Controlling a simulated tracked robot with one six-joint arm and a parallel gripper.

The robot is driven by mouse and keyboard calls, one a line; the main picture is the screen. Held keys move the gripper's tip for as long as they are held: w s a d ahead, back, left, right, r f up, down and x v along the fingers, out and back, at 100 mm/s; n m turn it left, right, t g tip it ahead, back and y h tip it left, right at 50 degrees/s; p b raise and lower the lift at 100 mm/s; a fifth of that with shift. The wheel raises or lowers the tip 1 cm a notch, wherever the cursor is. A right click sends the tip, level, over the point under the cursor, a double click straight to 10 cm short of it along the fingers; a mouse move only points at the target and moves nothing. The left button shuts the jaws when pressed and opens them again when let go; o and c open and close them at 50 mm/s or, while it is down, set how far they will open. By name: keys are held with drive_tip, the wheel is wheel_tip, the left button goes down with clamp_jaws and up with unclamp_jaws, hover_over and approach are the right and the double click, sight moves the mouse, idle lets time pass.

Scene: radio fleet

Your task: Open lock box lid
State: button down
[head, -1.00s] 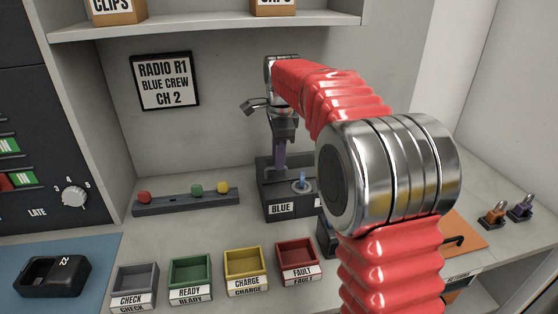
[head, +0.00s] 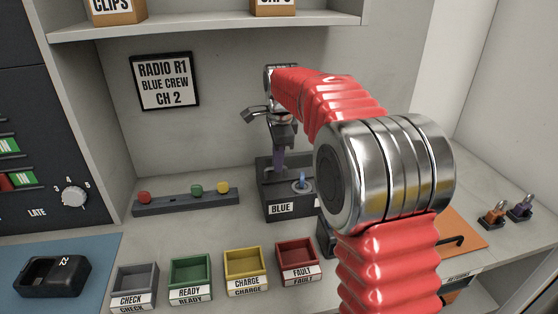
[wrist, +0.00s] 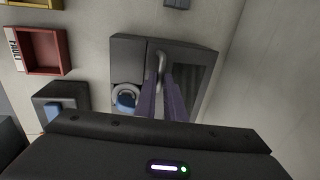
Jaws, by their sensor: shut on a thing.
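The lock box (head: 279,209) is a dark grey box with a BLUE label, standing against the back wall in the head view. It also shows from above in the wrist view (wrist: 130,50). A blue key (head: 302,180) sits in the round lock on its top, also seen in the wrist view (wrist: 127,98). A small grey handle (wrist: 161,60) stands on the box. My gripper (wrist: 161,80) has its purple fingers close together, shut on this handle. In the head view my gripper (head: 279,168) reaches down to the box top. I cannot tell whether the lid is raised.
Grey, green, yellow and red trays, the red one labelled FAULT (head: 298,268), line the counter in front. A rail with coloured knobs (head: 187,204) lies left of the box. My red arm hides the counter right of the box. A shelf (head: 205,25) hangs above.

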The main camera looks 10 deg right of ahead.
idle(0.3)
drive_tip(key=shift+d, duration=0.15)
drive_tip(key=shift+w+r, duration=0.3)
drive_tip(key=shift+r, duration=0.25)
drive_tip(key=shift+w+r, duration=0.3)
drive_tip(key=shift+r, duration=0.2)
drive_tip(key=shift+w+r, duration=0.8)
drive_tip(key=shift+w, duration=0.25)
drive_tip(key=shift+w+r, duration=0.8)
drive_tip(key=shift+w, duration=0.2)
drive_tip(key=c, duration=2)
unclamp_jaws()
drive_tip(key=shift+w, duration=0.1)
drive_tip(key=shift+c, duration=0.2)
drive_tip(key=shift+o, duration=1)
drive_tip(key=shift+r, duration=0.1)
